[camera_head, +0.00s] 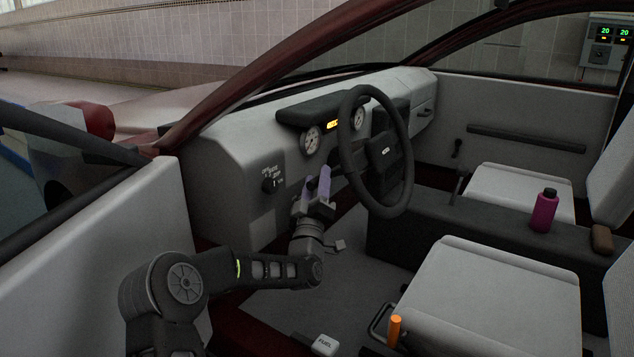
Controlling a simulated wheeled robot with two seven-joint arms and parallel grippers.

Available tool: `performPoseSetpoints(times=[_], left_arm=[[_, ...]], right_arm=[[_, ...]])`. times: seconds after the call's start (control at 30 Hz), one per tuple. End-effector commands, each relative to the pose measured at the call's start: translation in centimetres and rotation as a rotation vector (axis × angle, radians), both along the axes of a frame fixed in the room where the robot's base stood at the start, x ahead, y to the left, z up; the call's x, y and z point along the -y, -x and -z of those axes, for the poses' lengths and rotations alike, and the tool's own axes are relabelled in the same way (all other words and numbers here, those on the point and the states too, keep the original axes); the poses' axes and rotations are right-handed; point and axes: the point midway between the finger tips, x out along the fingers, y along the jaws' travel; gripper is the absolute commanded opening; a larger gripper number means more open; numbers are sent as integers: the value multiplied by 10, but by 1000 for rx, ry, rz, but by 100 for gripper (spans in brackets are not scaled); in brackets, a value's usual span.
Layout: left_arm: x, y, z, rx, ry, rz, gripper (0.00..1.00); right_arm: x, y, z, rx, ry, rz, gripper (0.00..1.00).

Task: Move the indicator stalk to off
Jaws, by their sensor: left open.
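The indicator stalk (312,184) shows as a small dark tip at the left of the steering column, beside the black steering wheel (347,150). My left gripper (319,188) is up at the stalk, with its purple-grey fingers around or beside it; I cannot tell which. The gripper is open. It hides most of the stalk, so the stalk's setting cannot be read. My left arm comes in from the lower left. My right gripper is not in view.
A rotary switch (270,186) with lettering is on the dashboard left of the stalk. Gauges (311,140) sit behind the wheel. A magenta bottle (544,211) stands on the centre console. An orange handle (394,330) is beside the near seat (490,295). The footwell floor is mostly clear.

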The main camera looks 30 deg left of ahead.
Motion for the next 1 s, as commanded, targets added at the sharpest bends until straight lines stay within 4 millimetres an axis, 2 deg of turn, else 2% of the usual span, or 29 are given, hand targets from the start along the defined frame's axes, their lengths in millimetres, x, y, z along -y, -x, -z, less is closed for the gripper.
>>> performPoseSetpoints(times=[0.23, 0.47, 0.63, 1.0], left_arm=[[4, 11, 6, -1, -1, 0, 45], [18, 41, 23, -3, 0, 1, 45], [25, 60, 34, -1, 0, 1, 45], [27, 64, 36, 0, 0, 0, 45]], right_arm=[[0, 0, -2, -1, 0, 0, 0], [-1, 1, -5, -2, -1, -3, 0], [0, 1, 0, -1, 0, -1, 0], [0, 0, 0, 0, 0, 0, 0]])
